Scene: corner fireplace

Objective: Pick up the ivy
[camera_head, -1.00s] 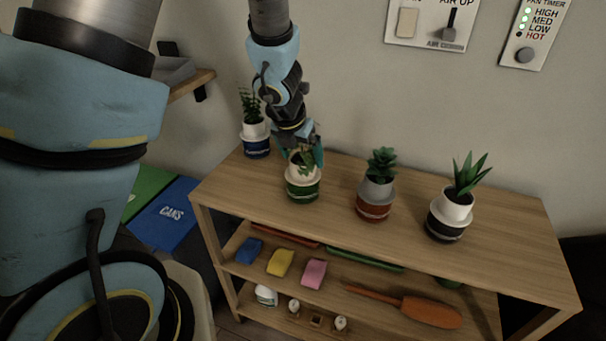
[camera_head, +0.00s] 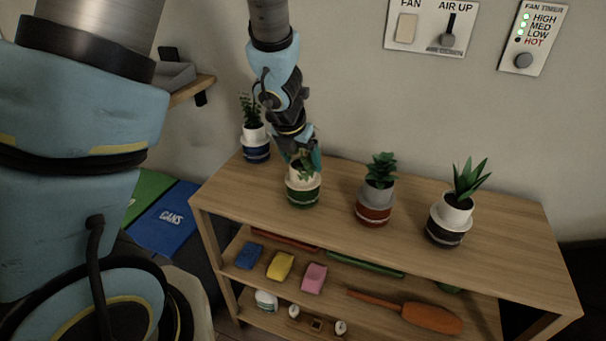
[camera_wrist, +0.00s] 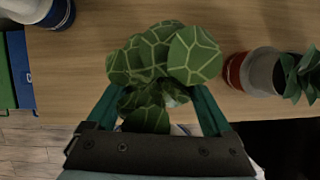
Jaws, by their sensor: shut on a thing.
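The ivy (camera_wrist: 160,55) has broad green leaves with pale veins; these fill the middle of the wrist view. In the head view the ivy (camera_head: 304,173) stands in a white pot set in a green, white-banded base (camera_head: 303,196) on the wooden shelf top. My gripper (camera_head: 304,162) comes down on it from above. In the wrist view my gripper (camera_wrist: 157,97) has its teal fingers on either side of the plant, shut on it. The leaves hide the pot and the contact there. The pot appears upright; I see no clear gap under it.
A plant in a blue base (camera_head: 256,150) stands close behind left. A plant in a red base (camera_head: 373,214) and one in a dark base (camera_head: 446,232) stand to the right. The wall is behind. Lower shelves hold sponges and an orange tool (camera_head: 430,317).

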